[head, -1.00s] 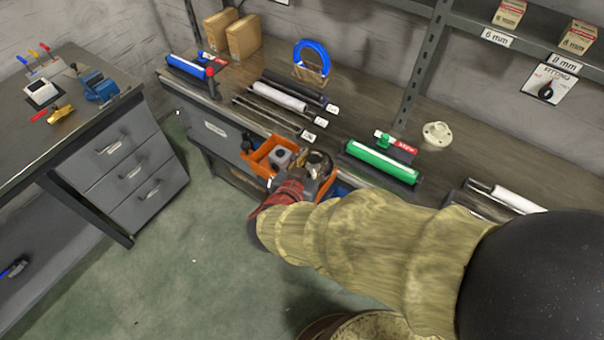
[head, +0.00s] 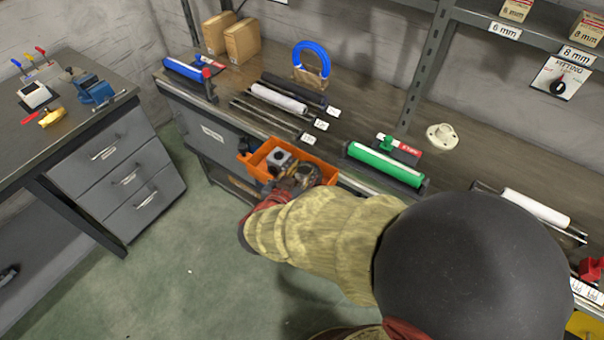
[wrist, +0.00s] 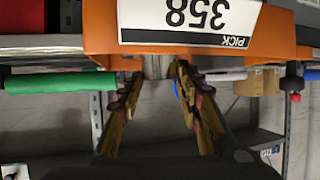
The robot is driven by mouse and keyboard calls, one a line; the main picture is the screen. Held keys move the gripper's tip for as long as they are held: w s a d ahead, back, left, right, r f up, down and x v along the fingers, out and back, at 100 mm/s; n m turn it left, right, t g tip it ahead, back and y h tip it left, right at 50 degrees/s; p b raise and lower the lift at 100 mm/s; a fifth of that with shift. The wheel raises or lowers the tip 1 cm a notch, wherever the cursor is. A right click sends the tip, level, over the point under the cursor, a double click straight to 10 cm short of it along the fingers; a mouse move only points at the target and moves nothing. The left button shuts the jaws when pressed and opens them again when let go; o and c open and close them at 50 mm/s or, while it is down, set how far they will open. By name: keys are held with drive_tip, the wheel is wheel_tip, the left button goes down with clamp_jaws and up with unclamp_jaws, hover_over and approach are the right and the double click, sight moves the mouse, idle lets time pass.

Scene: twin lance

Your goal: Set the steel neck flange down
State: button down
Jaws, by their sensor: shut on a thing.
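My gripper (wrist: 157,75) is shut on a grey steel piece, the neck flange (wrist: 157,64), in the wrist view. Only a small part of it shows between the fingertips. In the head view my gripper (head: 300,178) is at the right part of an orange bin (head: 252,166), with the round metal flange (head: 304,172) at its tip. My forearm and the fingers hide much of it. I cannot tell whether the flange touches the bin floor. The bin wall (wrist: 100,35) with a "358 PICK" label is close to the fingertips in the wrist view.
A grey block-like part (head: 278,159) sits in the bin left of my gripper. A green roll (head: 385,165) lies right of the bin. A cream flange (head: 441,136) stands on the bench behind it. White rolls (head: 278,98) and cardboard boxes (head: 241,40) are further back.

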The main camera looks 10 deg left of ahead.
drive_tip(key=shift+r, duration=0.1)
drive_tip(key=shift+f, duration=0.35)
drive_tip(key=shift+f, duration=0.25)
drive_tip(key=c, duration=1.2)
unclamp_jaws()
drive_tip(key=shift+c, duration=0.2)
drive_tip(key=shift+r, duration=0.3)
drive_tip(key=p+v, duration=0.4)
drive_tip(key=v, duration=0.8)
drive_tip(key=shift+r, duration=0.2)
